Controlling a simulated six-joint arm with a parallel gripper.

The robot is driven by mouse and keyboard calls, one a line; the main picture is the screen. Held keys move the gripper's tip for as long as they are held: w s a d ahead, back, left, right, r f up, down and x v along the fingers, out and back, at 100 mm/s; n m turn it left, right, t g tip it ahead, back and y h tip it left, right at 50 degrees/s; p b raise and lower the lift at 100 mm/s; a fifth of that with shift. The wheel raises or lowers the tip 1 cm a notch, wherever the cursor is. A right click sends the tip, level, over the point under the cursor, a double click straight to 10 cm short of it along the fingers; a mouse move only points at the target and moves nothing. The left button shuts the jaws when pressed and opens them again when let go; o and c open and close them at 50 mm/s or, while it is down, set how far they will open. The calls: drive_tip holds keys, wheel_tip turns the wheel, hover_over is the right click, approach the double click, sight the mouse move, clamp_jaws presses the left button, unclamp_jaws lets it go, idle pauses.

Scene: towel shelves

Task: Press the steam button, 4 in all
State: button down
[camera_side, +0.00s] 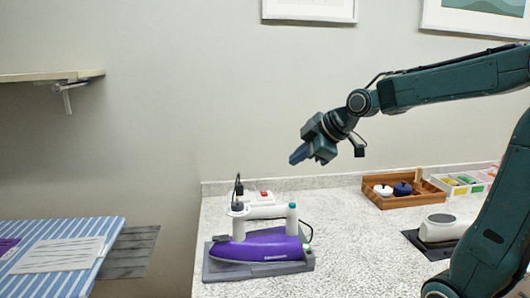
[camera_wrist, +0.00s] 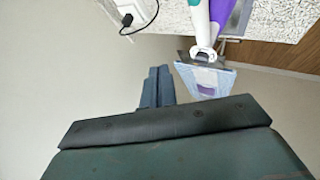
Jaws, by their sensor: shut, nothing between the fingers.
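A purple iron (camera_side: 258,251) with a white handle rests on a grey stand (camera_side: 232,271) on the speckled counter. A teal round-topped part (camera_side: 291,215) stands at the handle's right end; I cannot tell for sure which part is the steam button. In the wrist view the purple iron (camera_wrist: 222,14) shows upside down at the top, partly cut off. My gripper (camera_side: 299,155) is shut and empty, in the air well above the iron and slightly right of it, tilted down to the left. Its shut fingers (camera_wrist: 157,87) point toward the wall in the wrist view.
A white box with a red switch (camera_side: 264,194) and a black plug (camera_side: 239,188) sit behind the iron. A striped ironing board (camera_side: 103,237) stands left, below a wall shelf (camera_side: 30,77). A wooden tray (camera_side: 400,202) and a white device (camera_side: 443,228) are right. Air around the gripper is clear.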

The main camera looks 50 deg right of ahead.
drive_tip(key=shift+f, duration=0.15)
drive_tip(key=shift+f, duration=4.25)
drive_tip(key=shift+f, duration=0.95)
idle(0.3)
drive_tip(key=shift+r, duration=0.9)
drive_tip(key=shift+r, duration=0.2)
drive_tip(key=shift+r, duration=2.35)
